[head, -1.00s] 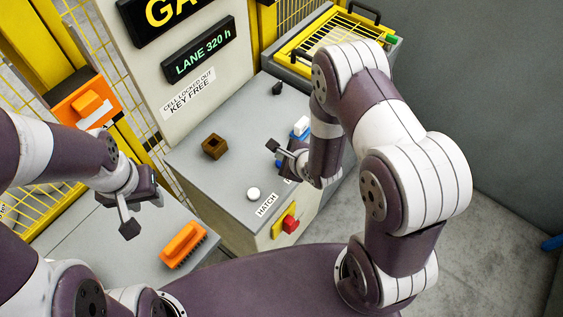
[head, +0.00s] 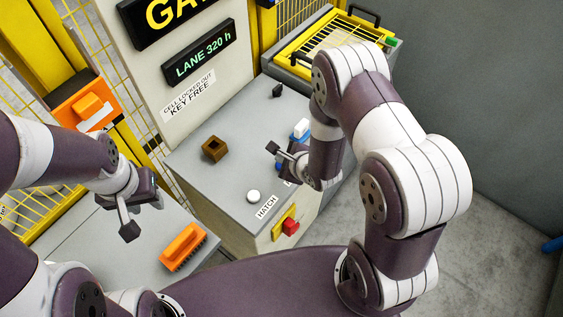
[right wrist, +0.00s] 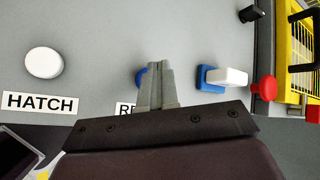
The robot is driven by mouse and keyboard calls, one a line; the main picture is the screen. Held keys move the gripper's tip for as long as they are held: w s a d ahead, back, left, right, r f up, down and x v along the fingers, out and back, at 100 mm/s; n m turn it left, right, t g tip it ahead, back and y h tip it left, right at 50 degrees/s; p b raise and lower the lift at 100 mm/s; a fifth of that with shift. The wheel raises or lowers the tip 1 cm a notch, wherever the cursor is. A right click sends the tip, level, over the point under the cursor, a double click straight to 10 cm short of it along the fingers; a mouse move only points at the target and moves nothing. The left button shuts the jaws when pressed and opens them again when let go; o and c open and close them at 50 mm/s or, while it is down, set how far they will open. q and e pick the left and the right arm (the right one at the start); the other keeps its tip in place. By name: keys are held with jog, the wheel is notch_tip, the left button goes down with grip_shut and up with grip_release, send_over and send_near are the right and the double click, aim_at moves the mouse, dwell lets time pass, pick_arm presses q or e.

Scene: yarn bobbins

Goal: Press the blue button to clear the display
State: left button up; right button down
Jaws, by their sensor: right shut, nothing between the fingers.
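The blue button (right wrist: 139,77) is on the grey panel top in the right wrist view, mostly hidden behind my fingers. A sliver of blue also shows under my gripper in the head view. My right gripper (right wrist: 157,66) is shut and empty, its tips over or beside the button; I cannot tell whether they touch it. In the head view my right gripper (head: 270,147) is low over the panel. The display (head: 199,54) is lit in green and reads "LANE 320 h". My left gripper (head: 140,215) is open and empty at the left, above the lower grey surface.
A white button (head: 253,196) sits by the HATCH label. A blue-and-white switch (right wrist: 222,77) and a red knob (right wrist: 263,89) are right of my fingers.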

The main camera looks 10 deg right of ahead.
jog(key=shift+f, duration=0.1)
dwell(0.7)
jog(key=shift+f+b, duration=0.3)
jog(key=shift+f, duration=0.05)
jog(key=shift+f+b, duration=0.4)
jog(key=shift+f, duration=0.15)
dwell(0.6)
jog(key=shift+r, duration=0.1)
jog(key=shift+r+p, duration=0.9)
jog(key=shift+p, duration=0.05)
notch_tip(320, 180, up, 5)
jog(key=p, duration=0.5)
jog(key=shift+r, duration=0.1)
